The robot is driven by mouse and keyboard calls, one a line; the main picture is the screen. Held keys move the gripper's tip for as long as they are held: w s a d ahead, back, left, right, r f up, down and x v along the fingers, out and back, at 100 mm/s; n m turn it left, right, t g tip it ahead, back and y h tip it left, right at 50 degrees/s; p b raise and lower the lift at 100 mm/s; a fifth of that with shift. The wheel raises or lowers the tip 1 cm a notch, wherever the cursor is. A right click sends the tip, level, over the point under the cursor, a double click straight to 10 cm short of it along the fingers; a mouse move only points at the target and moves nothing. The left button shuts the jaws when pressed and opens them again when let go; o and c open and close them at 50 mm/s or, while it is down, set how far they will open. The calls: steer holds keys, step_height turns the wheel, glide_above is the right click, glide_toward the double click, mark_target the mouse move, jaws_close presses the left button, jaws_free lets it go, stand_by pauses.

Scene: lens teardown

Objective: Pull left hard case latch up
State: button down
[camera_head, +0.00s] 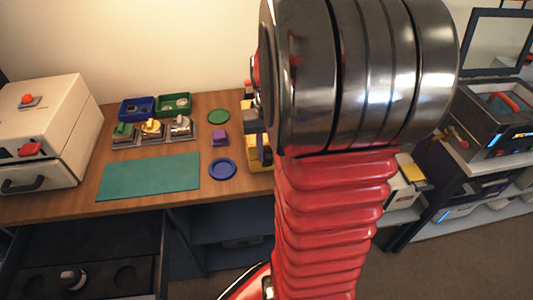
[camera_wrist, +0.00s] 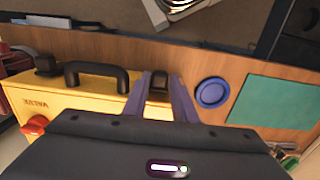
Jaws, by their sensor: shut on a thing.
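The yellow hard case (camera_wrist: 90,100) lies on the wooden table in the wrist view, with a black carry handle (camera_wrist: 95,74) on its edge. The black left latch (camera_wrist: 159,84) is between the two purple-grey fingers of my gripper (camera_wrist: 160,82), which is shut on it. The other black latch (camera_wrist: 47,65) is beyond the handle, apart from my gripper. In the head view, my arm hides most of the case; a yellow strip of it (camera_head: 257,166) shows beside my gripper (camera_head: 265,155). I cannot tell how far the held latch is raised.
A blue round dish (camera_head: 222,169), a purple block (camera_head: 220,138) and a green mat (camera_head: 150,176) are left of the case. A white case (camera_head: 75,105) stands at the far left. An open drawer (camera_head: 120,270) is below the table's front edge.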

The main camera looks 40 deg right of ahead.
steer(key=shift+w+a+r, duration=0.1)
steer(key=shift+r, duration=0.85)
steer(key=c, duration=1.8)
jaws_free()
steer(key=shift+o, duration=1.2)
step_height(320, 180, up, 14)
steer(key=shift+f, duration=0.15)
